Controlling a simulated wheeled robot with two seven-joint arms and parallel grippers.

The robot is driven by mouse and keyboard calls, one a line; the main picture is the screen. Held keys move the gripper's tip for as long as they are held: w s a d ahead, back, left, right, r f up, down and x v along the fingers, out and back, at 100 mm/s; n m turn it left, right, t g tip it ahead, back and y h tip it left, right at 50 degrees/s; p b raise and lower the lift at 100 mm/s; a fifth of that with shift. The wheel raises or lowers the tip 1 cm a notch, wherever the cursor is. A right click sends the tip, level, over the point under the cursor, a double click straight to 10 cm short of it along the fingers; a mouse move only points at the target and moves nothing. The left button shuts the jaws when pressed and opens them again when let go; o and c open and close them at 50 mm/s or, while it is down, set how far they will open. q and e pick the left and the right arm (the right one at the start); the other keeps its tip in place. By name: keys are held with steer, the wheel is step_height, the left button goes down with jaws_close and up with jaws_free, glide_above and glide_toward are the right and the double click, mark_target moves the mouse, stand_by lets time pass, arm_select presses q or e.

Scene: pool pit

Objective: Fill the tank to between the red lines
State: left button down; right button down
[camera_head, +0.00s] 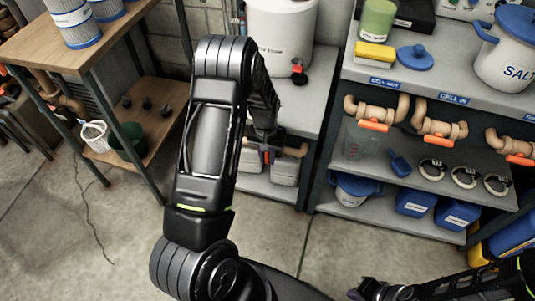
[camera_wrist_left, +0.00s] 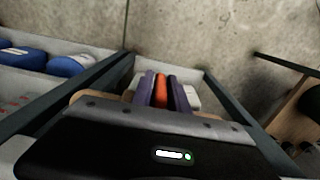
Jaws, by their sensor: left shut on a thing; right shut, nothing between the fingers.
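A white tank (camera_head: 280,38) stands on the shelf unit at the top centre, with a red-and-black tap (camera_head: 299,72) low on its front. No red lines show on its visible side. Below it, a tan pipe (camera_head: 293,149) runs under the shelf. My left gripper (camera_head: 265,152) reaches down to this pipe, largely hidden by my arm. In the left wrist view its purple fingers (camera_wrist_left: 161,89) are shut on an orange valve handle (camera_wrist_left: 161,88). My right gripper (camera_head: 372,289) is shut and empty at the bottom edge, apart from the shelves.
The right shelf unit holds a row of pipes with orange handles (camera_head: 373,125), a clear jug (camera_head: 358,143), a blue scoop (camera_head: 400,163) and a salt bucket (camera_head: 507,50). A wooden table (camera_head: 60,45) stands at left. The concrete floor in front is clear.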

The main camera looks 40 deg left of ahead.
arm_select(q)
steer(key=shift+s, duration=0.1)
steer(key=c, duration=1.4)
jaws_free()
step_height(320, 180, up, 8)
steer(key=shift+f+p, duration=0.1)
steer(key=shift+p, duration=0.3)
